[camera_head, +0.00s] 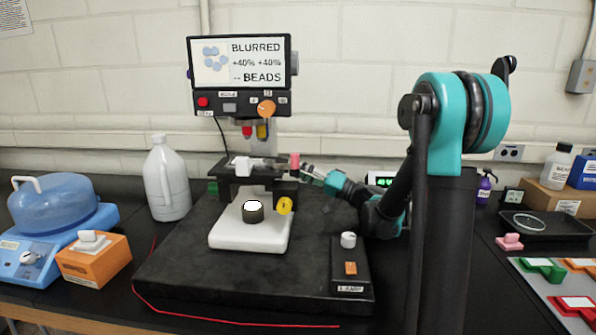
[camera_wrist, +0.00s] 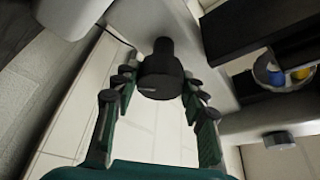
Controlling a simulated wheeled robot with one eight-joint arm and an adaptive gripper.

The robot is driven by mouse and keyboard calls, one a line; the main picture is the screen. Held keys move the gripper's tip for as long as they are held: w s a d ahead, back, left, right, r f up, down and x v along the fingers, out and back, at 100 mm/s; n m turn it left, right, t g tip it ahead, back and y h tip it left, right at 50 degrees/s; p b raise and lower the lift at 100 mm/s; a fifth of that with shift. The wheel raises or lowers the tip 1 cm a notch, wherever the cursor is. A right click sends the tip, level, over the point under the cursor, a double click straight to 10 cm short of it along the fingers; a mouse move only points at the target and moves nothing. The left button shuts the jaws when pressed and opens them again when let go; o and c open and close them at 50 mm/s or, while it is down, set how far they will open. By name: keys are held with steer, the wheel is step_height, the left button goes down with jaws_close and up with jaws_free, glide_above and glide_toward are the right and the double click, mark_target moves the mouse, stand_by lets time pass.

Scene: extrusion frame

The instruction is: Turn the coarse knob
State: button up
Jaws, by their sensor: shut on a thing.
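A microscope with a black stage (camera_head: 232,168) and white base (camera_head: 228,236) stands on a dark slab. My gripper (camera_head: 304,170) is at the right side of its stage, coming in from the right. In the wrist view a dark round knob (camera_wrist: 160,76) with a light mark sits between the two fingers of my gripper (camera_wrist: 161,92), which are shut on it. A yellow knob (camera_head: 286,205) shows lower on the microscope, apart from my gripper. A red-pink piece (camera_head: 295,160) shows just above my fingertips. The screen (camera_head: 240,62) reads "BLURRED +40% +40% -- BEADS".
A lamp box (camera_head: 349,270) with a knob and orange switch stands front right on the slab. A white jug (camera_head: 167,180), blue-domed device (camera_head: 50,207) and orange box (camera_head: 93,262) are on the left. A black tray (camera_head: 560,228) and coloured pieces lie at the right.

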steer(key=shift+m, duration=0.4)
steer(key=m+h, duration=0.1)
steer(key=m, duration=0.3)
steer(key=shift+h, duration=0.4)
steer(key=shift+m+h, duration=0.7)
steer(key=shift+m, duration=1)
steer(key=o, duration=1.1)
steer(key=shift+o, duration=0.2)
steer(key=v, duration=1.2)
